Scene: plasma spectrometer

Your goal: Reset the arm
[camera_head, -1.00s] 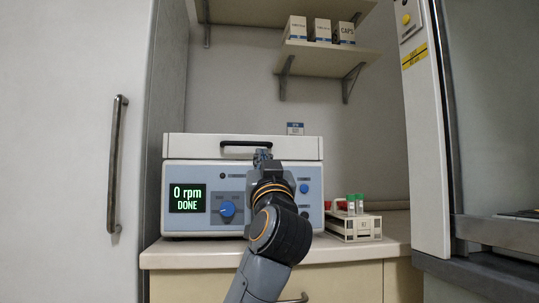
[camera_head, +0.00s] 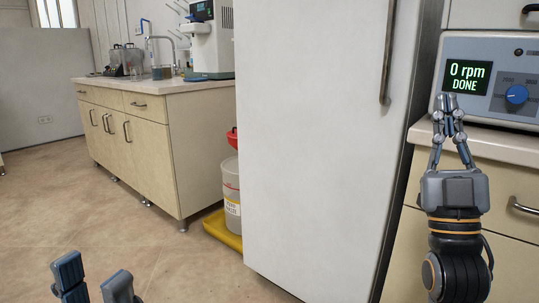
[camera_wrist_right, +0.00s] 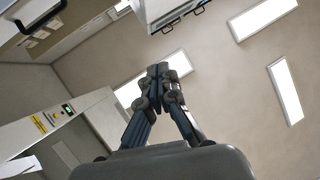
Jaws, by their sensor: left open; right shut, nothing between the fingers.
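My right gripper (camera_head: 452,101) stands at the right of the head view, pointing up, its fingers together and empty. It shows in front of the counter and the centrifuge's left side. In the right wrist view the same gripper (camera_wrist_right: 158,70) is shut, with the ceiling and its lamps beyond it. My left gripper (camera_head: 94,277) shows only by two fingertips at the bottom left of the head view, spread apart with floor between them. The centrifuge (camera_head: 480,45) is cut off at the right edge; its display (camera_head: 467,78) reads 0 rpm DONE.
A tall white cabinet (camera_head: 310,130) stands between the centrifuge counter (camera_head: 500,148) and a sink counter (camera_head: 150,145). A waste container (camera_head: 231,188) sits in a yellow tray (camera_head: 222,228) beside the cabinet. The floor (camera_head: 130,225) at left is open.

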